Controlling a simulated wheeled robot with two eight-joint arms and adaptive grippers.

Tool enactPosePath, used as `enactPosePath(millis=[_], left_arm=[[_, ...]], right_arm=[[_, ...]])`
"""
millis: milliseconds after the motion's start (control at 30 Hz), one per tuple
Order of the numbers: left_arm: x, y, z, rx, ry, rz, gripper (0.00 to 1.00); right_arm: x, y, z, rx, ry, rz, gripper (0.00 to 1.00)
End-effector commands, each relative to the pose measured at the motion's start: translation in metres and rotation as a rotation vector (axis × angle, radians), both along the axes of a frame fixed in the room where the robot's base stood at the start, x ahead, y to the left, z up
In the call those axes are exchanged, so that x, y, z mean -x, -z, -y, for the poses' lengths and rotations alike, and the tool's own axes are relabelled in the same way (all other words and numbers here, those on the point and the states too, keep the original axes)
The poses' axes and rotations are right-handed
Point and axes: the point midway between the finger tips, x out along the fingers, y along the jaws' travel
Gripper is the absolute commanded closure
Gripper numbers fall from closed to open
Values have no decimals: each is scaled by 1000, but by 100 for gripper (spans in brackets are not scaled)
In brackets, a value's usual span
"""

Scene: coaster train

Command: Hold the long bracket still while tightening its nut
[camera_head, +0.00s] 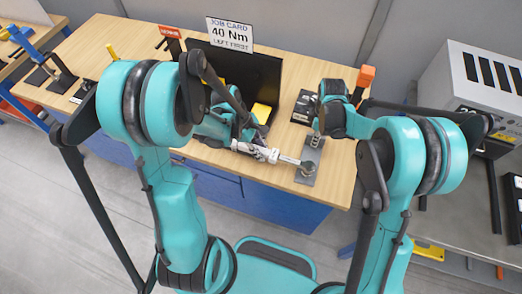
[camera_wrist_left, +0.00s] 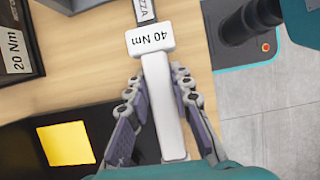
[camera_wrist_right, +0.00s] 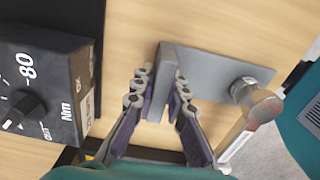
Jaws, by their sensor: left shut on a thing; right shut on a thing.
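The long bracket is a grey plate (camera_head: 309,173) near the bench's front right; in the right wrist view its flat part (camera_wrist_right: 212,72) runs right from an upright flange (camera_wrist_right: 165,75). My right gripper (camera_wrist_right: 158,92) is shut on that flange; it shows small in the head view (camera_head: 317,137). My left gripper (camera_wrist_left: 158,92) is shut on a white torque wrench handle (camera_wrist_left: 165,110) marked 40 Nm. The wrench (camera_head: 289,160) reaches right to the bracket. Its round head (camera_wrist_right: 262,106) lies at the plate's far end, beside or over a round fitting (camera_wrist_right: 242,88). The nut itself is hidden.
A job card (camera_head: 230,34) reads 40 Nm, left first. A black tray (camera_head: 268,72) with a yellow block (camera_head: 261,112) stands behind my left arm. A dial box (camera_wrist_right: 45,85) marked Nm is left of my right gripper.

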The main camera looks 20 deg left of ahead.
Motion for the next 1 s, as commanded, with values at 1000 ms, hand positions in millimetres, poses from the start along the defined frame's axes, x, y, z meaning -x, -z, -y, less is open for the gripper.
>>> enactPosePath(millis=[1000], left_arm=[[-5, 0, 1, 1, 37, 0, 100]], right_arm=[[0, 0, -1, -1, -1, -1, 100]])
